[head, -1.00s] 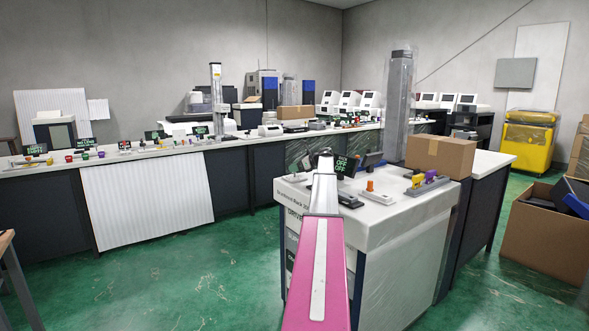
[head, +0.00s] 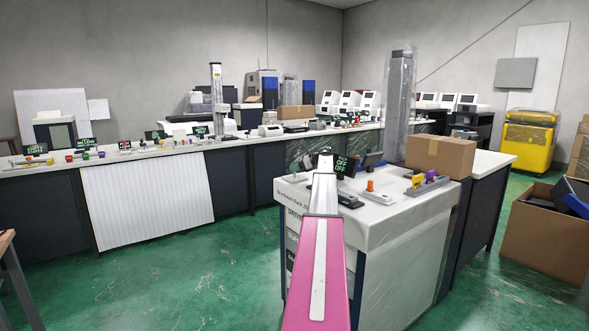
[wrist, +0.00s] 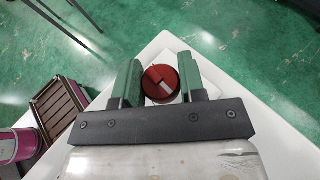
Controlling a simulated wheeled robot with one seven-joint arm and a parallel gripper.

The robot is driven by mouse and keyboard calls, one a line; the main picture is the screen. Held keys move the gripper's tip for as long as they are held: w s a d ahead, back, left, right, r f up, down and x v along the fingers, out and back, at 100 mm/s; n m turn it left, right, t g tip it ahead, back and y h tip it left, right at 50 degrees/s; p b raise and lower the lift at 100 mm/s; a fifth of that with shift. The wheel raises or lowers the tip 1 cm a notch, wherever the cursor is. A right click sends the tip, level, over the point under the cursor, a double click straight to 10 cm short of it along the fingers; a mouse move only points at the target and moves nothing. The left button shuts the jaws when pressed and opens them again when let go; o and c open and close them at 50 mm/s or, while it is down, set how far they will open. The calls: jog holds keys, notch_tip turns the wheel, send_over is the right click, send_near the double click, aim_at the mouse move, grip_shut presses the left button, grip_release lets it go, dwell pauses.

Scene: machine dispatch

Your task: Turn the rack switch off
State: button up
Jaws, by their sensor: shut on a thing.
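In the wrist view a red round switch knob (wrist: 160,84) with a pale stripe sits on a small white base. My gripper (wrist: 160,76) has its two green fingers on either side of the knob and is shut on it. A small dark display (head: 342,166) there shows green text that reads OFF on two lines. The red knob and my fingertips are hidden behind my arm in the head view.
On the console top are an orange knob (head: 371,186), a grey holder with yellow and purple parts (head: 426,183), a cardboard box (head: 440,156) and a tall wrapped grey column (head: 398,108). A long bench (head: 180,148) runs behind. Green floor is open at left.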

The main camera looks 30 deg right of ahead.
jog(key=shift+n+g+y, duration=0.3)
jog(key=shift+n, duration=0.1)
jog(key=o, duration=0.9)
jog(key=shift+s+d, duration=0.1)
jog(key=v, duration=1)
jog(key=shift+s+d+r, duration=0.15)
jog(key=shift+d, duration=0.05)
